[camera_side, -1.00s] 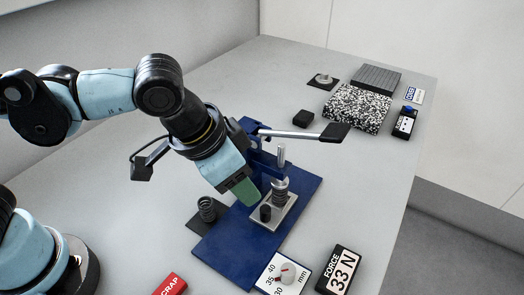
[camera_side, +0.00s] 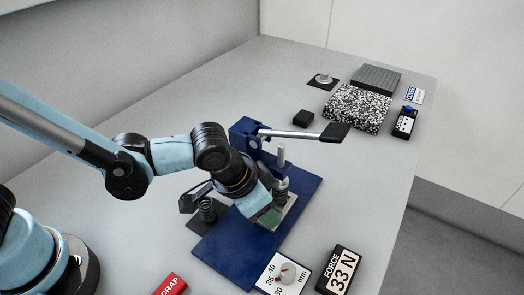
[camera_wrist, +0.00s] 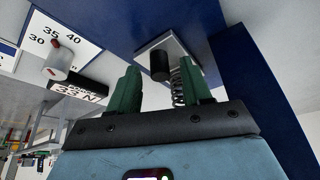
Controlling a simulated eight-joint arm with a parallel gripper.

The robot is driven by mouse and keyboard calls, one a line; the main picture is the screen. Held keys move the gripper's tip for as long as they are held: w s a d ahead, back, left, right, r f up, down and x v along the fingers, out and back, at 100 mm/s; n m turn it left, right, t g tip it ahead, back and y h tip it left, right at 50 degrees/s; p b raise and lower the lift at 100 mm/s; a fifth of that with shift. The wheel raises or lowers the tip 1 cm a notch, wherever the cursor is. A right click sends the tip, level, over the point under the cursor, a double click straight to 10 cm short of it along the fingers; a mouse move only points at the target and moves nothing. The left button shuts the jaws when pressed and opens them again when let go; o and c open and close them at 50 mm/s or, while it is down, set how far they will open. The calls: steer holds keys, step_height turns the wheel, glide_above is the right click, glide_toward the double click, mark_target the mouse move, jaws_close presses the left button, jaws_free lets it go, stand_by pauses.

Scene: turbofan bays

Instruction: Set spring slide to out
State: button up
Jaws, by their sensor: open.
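The spring slide is a light metal plate (camera_side: 290,210) on a blue press base (camera_side: 237,255). In the wrist view the slide plate (camera_wrist: 190,48) carries a black knob (camera_wrist: 159,65) and a coil spring (camera_wrist: 177,92). My gripper (camera_wrist: 160,84) is open, with two green fingers. The knob appears between and beyond the fingertips, and the spring shows close to the right finger. In the side view my gripper (camera_side: 270,216) is low over the slide and hides the knob. I cannot tell whether the fingers touch anything.
A press lever (camera_side: 300,134) reaches right above the slide. A dial card (camera_side: 282,275), a force display (camera_side: 339,270) and a red scrap label (camera_side: 171,285) lie in front. A speckled block (camera_side: 357,108) sits at the back.

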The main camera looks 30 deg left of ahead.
steer(key=shift+w+f, duration=0.1)
steer(key=shift+f, duration=0.15)
jaws_close()
stand_by(0.3)
